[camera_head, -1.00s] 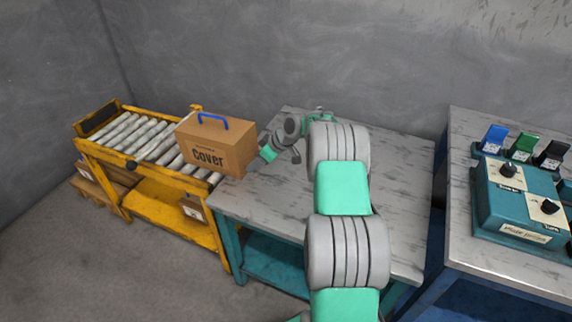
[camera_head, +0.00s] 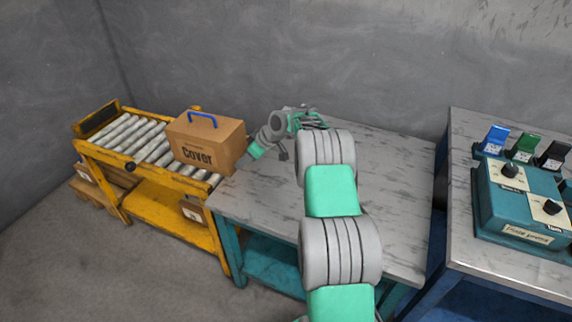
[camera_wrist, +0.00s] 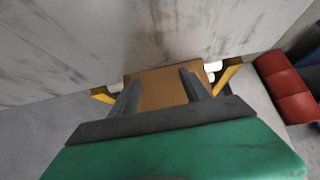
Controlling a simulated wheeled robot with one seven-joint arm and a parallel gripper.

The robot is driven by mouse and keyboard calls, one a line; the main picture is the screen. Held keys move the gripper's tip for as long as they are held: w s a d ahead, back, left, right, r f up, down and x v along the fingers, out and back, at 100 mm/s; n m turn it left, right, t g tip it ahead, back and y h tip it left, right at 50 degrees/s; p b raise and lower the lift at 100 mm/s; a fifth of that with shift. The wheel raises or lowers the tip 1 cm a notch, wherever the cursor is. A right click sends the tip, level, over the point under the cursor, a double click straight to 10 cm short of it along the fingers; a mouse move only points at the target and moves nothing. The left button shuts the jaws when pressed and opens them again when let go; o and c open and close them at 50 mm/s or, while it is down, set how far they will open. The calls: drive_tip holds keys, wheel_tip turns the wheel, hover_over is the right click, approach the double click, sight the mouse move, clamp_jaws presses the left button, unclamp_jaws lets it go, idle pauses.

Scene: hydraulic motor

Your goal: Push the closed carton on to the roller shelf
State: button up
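The closed carton (camera_head: 196,153), brown with "Cover" on its side and a blue handle on top, sits on the right end of the roller shelf (camera_head: 125,133), at the edge beside the table. My gripper (camera_head: 251,154) is at the carton's right side; whether it touches is too small to tell. In the wrist view the carton (camera_wrist: 162,88) fills the space ahead of and between my two fingers (camera_wrist: 160,92). The fingers stand apart, with nothing held between them.
The grey-topped table (camera_head: 385,190) under my arm is otherwise bare. A second table at right holds a teal control box (camera_head: 520,200) with dials and coloured switches. The left rollers are clear up to a yellow end stop (camera_head: 97,117). A wall stands behind.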

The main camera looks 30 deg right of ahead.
sight(236, 135)
drive_tip(key=shift+w+a, duration=0.55)
drive_tip(key=shift+w, duration=0.35)
drive_tip(key=shift+w+a, duration=0.55)
drive_tip(key=shift+w, duration=0.3)
drive_tip(key=shift+w+a, duration=0.55)
drive_tip(key=shift+w, duration=0.35)
drive_tip(key=shift+s+d+b, duration=0.35)
drive_tip(key=shift+s+d, duration=0.3)
drive_tip(key=shift+s, duration=0.2)
drive_tip(key=shift+s+d+b, duration=0.3)
drive_tip(key=shift+s+d, duration=0.3)
drive_tip(key=shift+s, duration=0.2)
wheel_tip(236, 135, up, 10)
drive_tip(key=p, duration=0.6)
drive_tip(key=shift+r, duration=0.1)
drive_tip(key=shift+d, duration=0.1)
